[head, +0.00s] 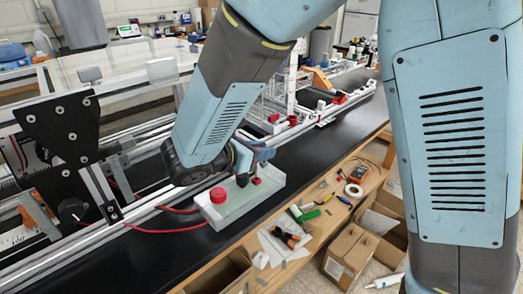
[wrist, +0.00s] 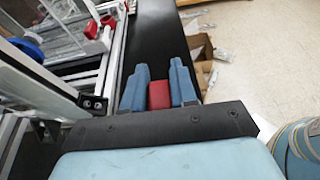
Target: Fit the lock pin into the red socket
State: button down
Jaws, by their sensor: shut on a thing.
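My gripper (wrist: 159,88) shows in the wrist view as two blue fingers, shut on a small red block, the lock pin (wrist: 159,95), as far as I can tell. Its lower end is hidden. In the head view my gripper (head: 262,154) is partly hidden behind my arm, above the far side of a pale box on the black bench. Small red parts (wrist: 91,29) stand on the frame ahead and to the left in the wrist view. I cannot tell which of them is the red socket.
The pale box (head: 240,205) has a red knob (head: 218,195) on top, with red cables beside it. Aluminium rails and a black plate (head: 62,133) stand at the left. The black bench top (head: 330,135) is clear to the right. Tools and cardboard boxes (head: 350,252) lie below.

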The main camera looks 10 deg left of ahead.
jog(key=shift+f, duration=1.15)
jog(key=c, duration=0.8)
grip_release()
jog(key=v, duration=1.3)
jog(key=shift+s+a+r, duration=0.1)
jog(key=shift+s+a, duration=0.15)
jog(key=shift+a, duration=0.1)
